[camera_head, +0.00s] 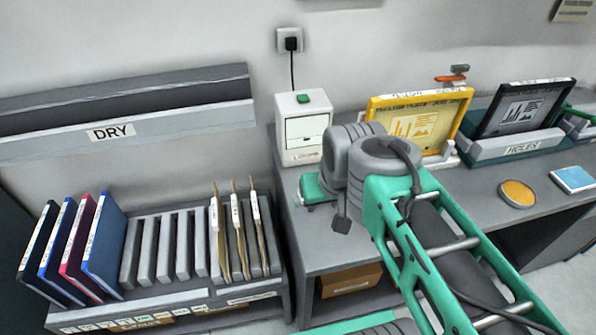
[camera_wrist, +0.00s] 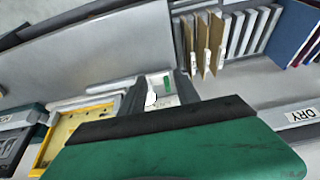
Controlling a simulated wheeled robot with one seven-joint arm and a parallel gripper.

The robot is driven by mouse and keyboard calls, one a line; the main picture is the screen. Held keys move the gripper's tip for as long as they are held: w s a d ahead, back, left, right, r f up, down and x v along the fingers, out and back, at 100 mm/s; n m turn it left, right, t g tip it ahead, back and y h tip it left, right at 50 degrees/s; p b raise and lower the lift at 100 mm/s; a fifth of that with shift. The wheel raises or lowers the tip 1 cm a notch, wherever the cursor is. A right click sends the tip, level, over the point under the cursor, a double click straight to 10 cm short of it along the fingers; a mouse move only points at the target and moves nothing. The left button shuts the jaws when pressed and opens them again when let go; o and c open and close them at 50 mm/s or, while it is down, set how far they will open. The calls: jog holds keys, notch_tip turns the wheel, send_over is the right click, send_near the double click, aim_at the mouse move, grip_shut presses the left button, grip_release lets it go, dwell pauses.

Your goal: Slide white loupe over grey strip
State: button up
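A white boxy unit (camera_head: 303,127) with a green patch on top stands at the desk's back left; its label is too small to read, and I cannot tell whether it is the loupe. It also shows in the wrist view (camera_wrist: 160,90), behind my gripper (camera_wrist: 158,82). Two dark finger-like parts stand apart there, with the white unit seen between them and nothing held. In the head view my arm hides most of the gripper. I cannot single out the grey strip.
A yellow-framed panel (camera_head: 430,112) and a black-framed panel (camera_head: 520,105) stand on the desk (camera_head: 480,200). An orange disc (camera_head: 517,193) and a blue pad (camera_head: 572,179) lie at right. A grey rack (camera_head: 160,245) holds several folders at left, below a DRY shelf (camera_head: 150,127).

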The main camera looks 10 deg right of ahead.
jog(key=w+f+b, duration=0.2)
jog(key=w+f, duration=0.2)
jog(key=w, duration=0.1)
jog(key=w+f+b, duration=0.2)
jog(key=w+f, duration=0.3)
jog(key=w, duration=0.1)
jog(key=w+f+b, duration=0.2)
jog(key=w+f, duration=0.2)
jog(key=w, duration=0.2)
jog(key=shift+w+f+b, duration=0.2)
jog(key=shift+f+b, duration=0.1)
jog(key=shift+b, duration=0.1)
grip_shut()
dwell(0.3)
